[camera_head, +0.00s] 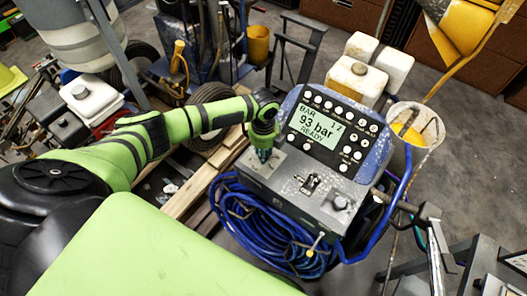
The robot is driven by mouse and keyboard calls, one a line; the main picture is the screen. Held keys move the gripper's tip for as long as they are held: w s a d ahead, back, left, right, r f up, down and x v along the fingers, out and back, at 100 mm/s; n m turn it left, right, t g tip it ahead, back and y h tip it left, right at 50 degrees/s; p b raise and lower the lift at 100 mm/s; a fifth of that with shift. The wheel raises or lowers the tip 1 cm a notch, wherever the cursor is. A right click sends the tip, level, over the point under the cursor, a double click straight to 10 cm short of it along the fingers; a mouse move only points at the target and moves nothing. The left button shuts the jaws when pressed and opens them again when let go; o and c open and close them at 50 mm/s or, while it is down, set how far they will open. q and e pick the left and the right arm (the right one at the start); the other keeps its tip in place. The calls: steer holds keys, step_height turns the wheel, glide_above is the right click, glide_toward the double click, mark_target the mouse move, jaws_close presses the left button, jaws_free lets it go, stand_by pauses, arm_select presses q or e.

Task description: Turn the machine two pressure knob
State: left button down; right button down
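The machine's control panel (345,122) is a dark board with round white buttons. Its lit screen (318,125) reads "93 bar" and "READY". My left arm reaches in from the left, and my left gripper (263,155) points down at the left end of the grey box's top. It hides whatever is directly under it. Its fingers are too small and dark to tell open from shut. My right gripper is not in view.
A coiled blue hose (262,228) hangs on the box's front, and a blue hose runs up the right side. A white bucket (418,122) stands right of the panel. White containers (357,80) are behind it. Wooden planks (190,192) lie beneath my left arm.

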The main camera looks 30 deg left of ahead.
arm_select(q)
steer(key=m+b, duration=0.1)
steer(key=m, duration=0.5)
steer(key=shift+s+f, duration=0.1)
steer(key=m+b, duration=0.1)
steer(key=m, duration=0.5)
steer(key=shift+m+b, duration=0.4)
steer(key=c, duration=0.9)
jaws_free()
